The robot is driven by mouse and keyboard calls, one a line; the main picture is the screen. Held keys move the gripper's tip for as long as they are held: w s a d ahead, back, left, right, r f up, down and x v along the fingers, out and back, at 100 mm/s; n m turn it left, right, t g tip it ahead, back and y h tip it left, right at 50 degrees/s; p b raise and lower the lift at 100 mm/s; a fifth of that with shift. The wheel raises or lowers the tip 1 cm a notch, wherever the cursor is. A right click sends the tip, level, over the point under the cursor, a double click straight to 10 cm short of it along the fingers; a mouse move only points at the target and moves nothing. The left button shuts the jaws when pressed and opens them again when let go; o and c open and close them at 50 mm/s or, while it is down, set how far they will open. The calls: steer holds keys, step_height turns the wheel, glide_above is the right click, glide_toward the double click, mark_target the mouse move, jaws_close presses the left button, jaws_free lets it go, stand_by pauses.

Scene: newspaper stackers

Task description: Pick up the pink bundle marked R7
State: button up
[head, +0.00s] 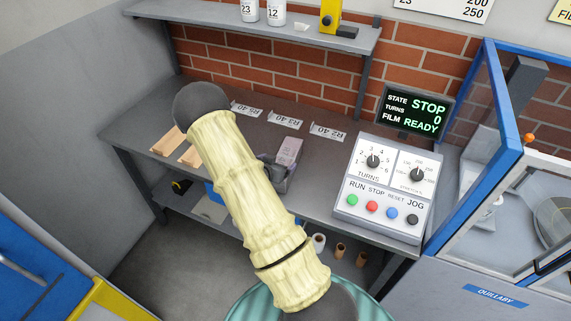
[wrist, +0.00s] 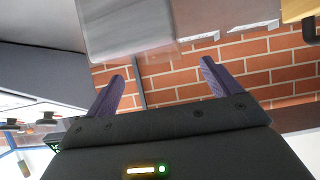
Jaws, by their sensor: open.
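The pink bundle (head: 289,151) stands on the grey bench, left of the control console. It has small dark print on it, too small to read here. My gripper (head: 282,169) is at the near side of the bundle, and its dark end overlaps the bundle's lower part. In the wrist view my gripper (wrist: 162,69) has its two purple fingers spread apart, with nothing between them but brick wall behind. A pale greyish-pink block (wrist: 125,27), which looks like the bundle, lies at the top edge beyond the fingertips. Whether the fingers touch it is not clear.
The console (head: 385,190) with knobs and buttons is just right, under a screen (head: 417,108). Cards (head: 287,124) lie along the bench's back. Wooden strips (head: 168,143) are at its left end. A shelf (head: 255,32) hangs above. A blue-framed machine (head: 505,110) stands right.

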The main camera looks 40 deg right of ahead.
mark_target(286, 156)
steer(key=shift+d, duration=0.1)
steer(key=p+x, duration=0.2)
steer(key=x, duration=0.2)
steer(key=shift+s+d, duration=0.1)
steer(key=shift+d, duration=0.05)
steer(key=shift+w+d+f, duration=0.2)
steer(key=shift+d+f, duration=0.1)
steer(key=shift+c, duration=0.4)
steer(key=c, duration=1.4)
steer(key=shift+r, duration=0.1)
jaws_close()
steer(key=shift+r, duration=0.1)
